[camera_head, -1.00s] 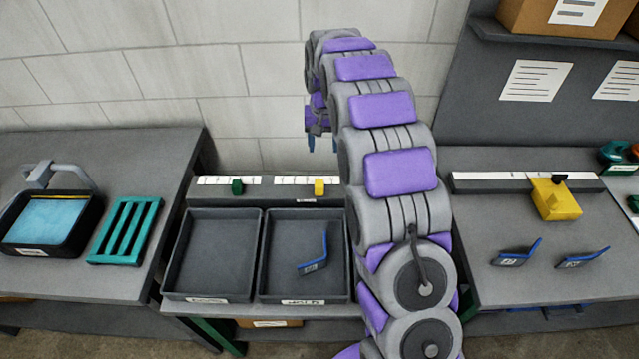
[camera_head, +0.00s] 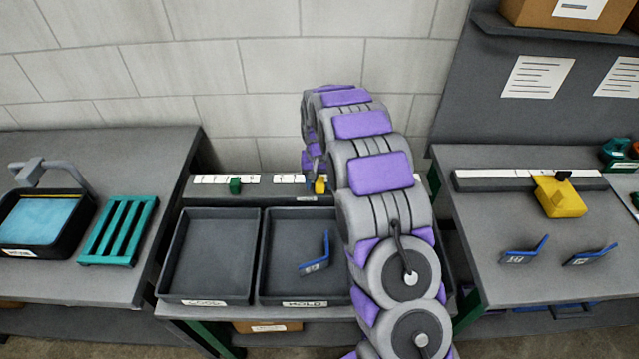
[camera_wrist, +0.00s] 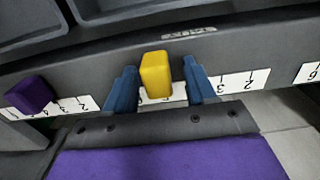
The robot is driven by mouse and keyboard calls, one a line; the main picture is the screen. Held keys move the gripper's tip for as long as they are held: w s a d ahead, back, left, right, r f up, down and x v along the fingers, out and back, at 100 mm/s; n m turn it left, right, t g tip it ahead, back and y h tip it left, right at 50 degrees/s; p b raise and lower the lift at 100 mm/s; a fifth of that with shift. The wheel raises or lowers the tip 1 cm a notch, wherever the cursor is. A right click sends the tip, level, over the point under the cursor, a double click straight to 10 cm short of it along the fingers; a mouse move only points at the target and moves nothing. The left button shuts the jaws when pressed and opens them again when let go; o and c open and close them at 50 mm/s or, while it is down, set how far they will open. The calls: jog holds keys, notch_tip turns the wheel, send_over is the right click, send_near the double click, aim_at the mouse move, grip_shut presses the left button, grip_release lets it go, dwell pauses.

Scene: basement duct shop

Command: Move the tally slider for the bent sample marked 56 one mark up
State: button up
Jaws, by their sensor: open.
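In the wrist view my gripper (camera_wrist: 157,80) is open. Its two blue fingers stand on either side of the yellow slider (camera_wrist: 156,74), with a small gap on each side. In the head view the yellow slider (camera_head: 320,185) is on a white numbered scale (camera_head: 289,178) behind the hold tray (camera_head: 285,288), partly covered by my arm. A blue bent sample (camera_head: 314,263) lies in that tray; I cannot read its number surely. Two more bent samples (camera_head: 523,251) (camera_head: 589,256) stand on the right bench, their marks too small to read.
A green slider (camera_head: 235,186) sits on the scale to the left, behind an empty tray (camera_head: 210,297). A purple slider (camera_wrist: 31,94) is on the neighbouring scale in the wrist view. My arm hides the area right of the hold tray. A yellow block (camera_head: 560,197) sits on the right bench.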

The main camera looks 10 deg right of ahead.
jog(key=shift+a+f, duration=0.15)
jog(key=shift+a, duration=0.05)
jog(key=shift+d, duration=0.25)
jog(key=shift+c, duration=0.2)
jog(key=shift+d, duration=0.25)
jog(key=c, duration=0.3)
jog(key=shift+a, duration=0.3)
grip_shut()
jog(key=shift+d, duration=0.1)
